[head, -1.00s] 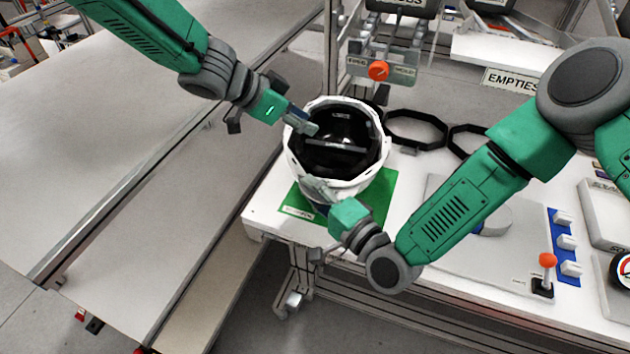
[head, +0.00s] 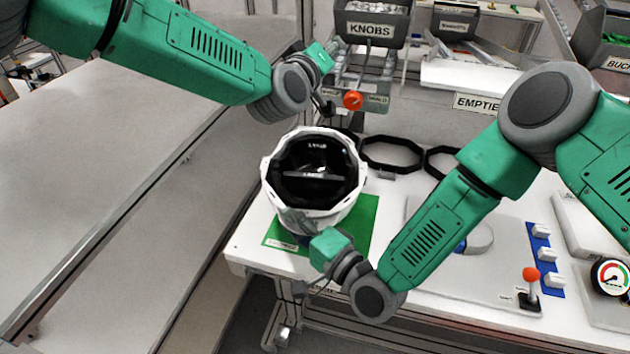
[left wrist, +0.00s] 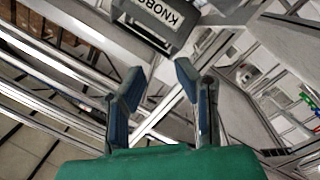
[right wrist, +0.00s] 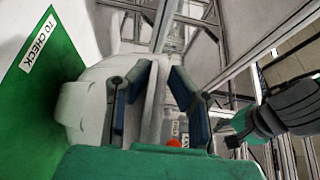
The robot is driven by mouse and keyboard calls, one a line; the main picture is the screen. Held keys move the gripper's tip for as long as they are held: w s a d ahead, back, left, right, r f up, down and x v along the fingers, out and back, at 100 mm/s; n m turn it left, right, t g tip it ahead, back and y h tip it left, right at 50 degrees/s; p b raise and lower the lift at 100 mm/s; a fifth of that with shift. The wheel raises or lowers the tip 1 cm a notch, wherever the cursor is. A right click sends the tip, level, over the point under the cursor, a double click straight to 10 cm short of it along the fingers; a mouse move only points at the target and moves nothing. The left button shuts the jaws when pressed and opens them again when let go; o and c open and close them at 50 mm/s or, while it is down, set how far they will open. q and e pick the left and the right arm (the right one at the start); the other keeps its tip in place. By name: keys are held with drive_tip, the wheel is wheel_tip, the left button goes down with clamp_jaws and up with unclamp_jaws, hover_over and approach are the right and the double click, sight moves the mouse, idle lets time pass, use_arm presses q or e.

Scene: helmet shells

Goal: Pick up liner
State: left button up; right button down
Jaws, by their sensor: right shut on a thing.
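A white helmet shell (head: 275,190) with a black inside (head: 310,180) stands over a green mat at the left end of the bench. I cannot tell whether that black inside is a separate liner. My right gripper (head: 303,228) is at the shell's near side, shut on its white wall; the right wrist view shows the wall (right wrist: 153,100) between the fingers. My left gripper (head: 332,47) is behind and above the shell, beside the KNOBS bin. In the left wrist view its fingers (left wrist: 155,78) are apart, with nothing between them.
Black octagonal rings (head: 391,154) lie behind the shell. The KNOBS bin (head: 372,28) and a red-orange knob (head: 353,100) are at the back. A lever (head: 531,285), blue-based switches (head: 540,246) and a gauge (head: 611,278) are at right. A long grey surface (head: 120,190) at left is clear.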

use_arm(q)
drive_tip(key=w+a+f+n+y, duration=0.1)
drive_tip(key=a+f+n+y, duration=0.15)
drive_tip(key=n+y, duration=0.35)
drive_tip(key=n+g+y, duration=0.3)
drive_tip(key=n+g, duration=0.4)
drive_tip(key=g, duration=0.6)
approach(316, 176)
drive_tip(key=x, duration=1.1)
clamp_jaws()
